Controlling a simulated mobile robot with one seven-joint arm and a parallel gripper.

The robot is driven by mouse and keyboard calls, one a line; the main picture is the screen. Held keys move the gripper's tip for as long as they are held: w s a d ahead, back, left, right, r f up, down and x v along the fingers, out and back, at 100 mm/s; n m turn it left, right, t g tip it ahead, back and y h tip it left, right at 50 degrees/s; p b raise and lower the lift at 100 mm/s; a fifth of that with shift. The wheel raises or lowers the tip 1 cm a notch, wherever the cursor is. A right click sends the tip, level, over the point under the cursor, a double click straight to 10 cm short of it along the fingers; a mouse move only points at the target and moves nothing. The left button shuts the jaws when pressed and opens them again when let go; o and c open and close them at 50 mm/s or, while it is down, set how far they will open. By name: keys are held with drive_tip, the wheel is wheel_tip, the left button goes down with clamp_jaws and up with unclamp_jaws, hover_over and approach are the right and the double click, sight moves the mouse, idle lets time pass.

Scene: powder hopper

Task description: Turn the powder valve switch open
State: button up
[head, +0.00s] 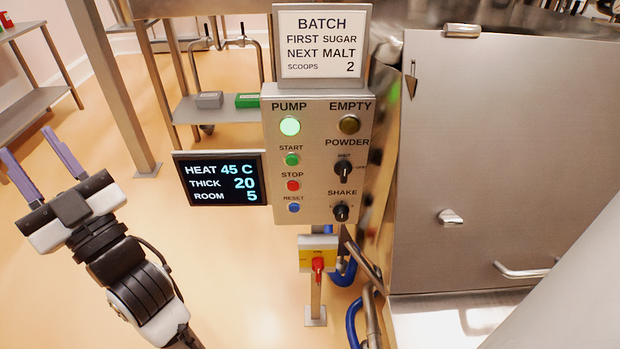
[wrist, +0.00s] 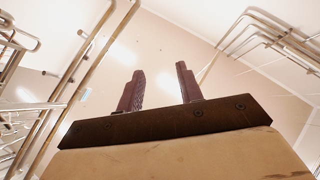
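The powder switch (head: 343,170) is a black rotary knob under the label POWDER on the grey control panel (head: 317,200). Small words by it seem to read SHUT above and OPEN to the right. The knob's pointer looks roughly upright, toward SHUT, but it is small. My gripper (head: 38,156) is at the far left in the head view, well away from the panel. Its two purple fingers are apart with nothing between them. In the wrist view my gripper (wrist: 160,88) is also spread and empty, pointing toward the ceiling and wall. The panel is not in the wrist view.
The shake knob (head: 341,211) sits just below. Pump buttons and a lit green lamp (head: 290,126) are left of it. A display (head: 220,179) juts out left of the panel. A red switch (head: 318,265) is below. A steel cabinet (head: 500,150) stands right. Floor between gripper and panel is clear.

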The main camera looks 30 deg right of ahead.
drive_tip(key=w+d+f+m+h, duration=0.2)
drive_tip(key=d+f+h, duration=0.15)
drive_tip(key=d, duration=0.25)
drive_tip(key=w+d+f+m+h, duration=0.1)
drive_tip(key=d+f+m+h, duration=0.15)
drive_tip(key=d+h, duration=0.35)
drive_tip(key=m+g+h+b, duration=0.7)
drive_tip(key=g+h+b, duration=0.2)
drive_tip(key=g+b, duration=0.1)
approach(345, 175)
drive_tip(key=p+x, duration=0.2)
drive_tip(key=x, duration=0.6)
drive_tip(key=shift+w+d, duration=0.15)
drive_tip(key=shift+w, duration=0.2)
drive_tip(key=shift+h, duration=0.25)
clamp_jaws()
